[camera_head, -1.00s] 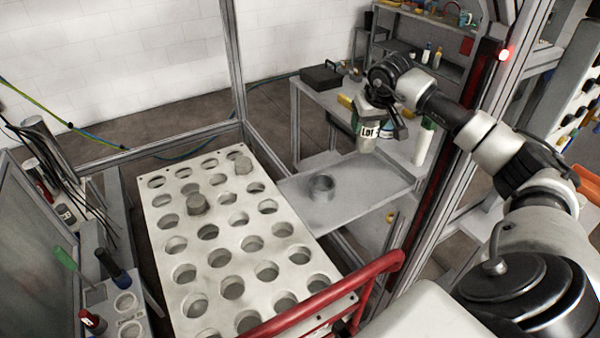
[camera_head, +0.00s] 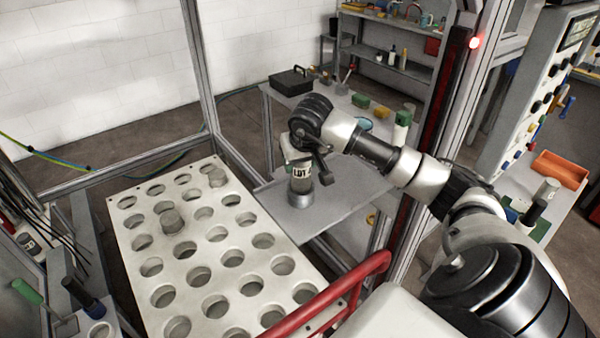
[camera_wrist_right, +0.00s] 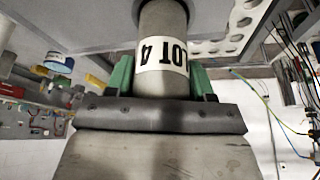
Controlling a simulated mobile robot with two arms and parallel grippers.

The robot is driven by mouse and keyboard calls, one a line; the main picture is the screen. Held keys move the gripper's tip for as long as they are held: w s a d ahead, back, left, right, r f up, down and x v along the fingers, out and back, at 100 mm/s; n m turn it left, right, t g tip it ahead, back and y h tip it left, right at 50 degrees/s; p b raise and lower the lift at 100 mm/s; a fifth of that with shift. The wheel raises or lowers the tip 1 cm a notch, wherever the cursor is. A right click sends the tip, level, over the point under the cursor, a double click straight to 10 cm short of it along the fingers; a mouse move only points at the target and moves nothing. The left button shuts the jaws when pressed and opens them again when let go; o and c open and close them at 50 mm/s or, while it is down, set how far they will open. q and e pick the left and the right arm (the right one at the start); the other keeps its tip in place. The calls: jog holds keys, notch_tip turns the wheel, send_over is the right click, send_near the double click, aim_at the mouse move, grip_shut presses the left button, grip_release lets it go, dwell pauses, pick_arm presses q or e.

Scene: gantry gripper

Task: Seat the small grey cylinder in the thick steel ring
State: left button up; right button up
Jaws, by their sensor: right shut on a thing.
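The small grey cylinder (camera_head: 301,184) with a white "LOT 4" label is upright in my right gripper (camera_head: 298,158). In the right wrist view, the green-padded fingers of the gripper (camera_wrist_right: 162,78) are shut on the cylinder (camera_wrist_right: 162,84), one on each side. The thick steel ring (camera_head: 300,200) is on the grey shelf plate, directly under the cylinder. The cylinder's lower end meets the ring's opening and is hidden there, so I cannot tell how deep it sits. My left gripper is not in view.
A white plate with rows of round holes (camera_head: 203,310) lies left of the shelf plate (camera_head: 345,205). A red rail (camera_head: 330,297) crosses in front. A frame post (camera_head: 440,110) stands at the right.

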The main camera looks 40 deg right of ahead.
aim_at(300, 173)
notch_tip(300, 173, down, 4)
jog(key=shift+r+b, duration=0.1)
jog(key=shift+b, duration=0.9)
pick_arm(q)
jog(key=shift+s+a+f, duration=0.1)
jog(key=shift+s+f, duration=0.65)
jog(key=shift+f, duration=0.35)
pick_arm(e)
jog(key=o, duration=1.2)
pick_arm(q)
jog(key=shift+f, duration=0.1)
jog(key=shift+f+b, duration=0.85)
pick_arm(e)
jog(key=v, duration=1.2)
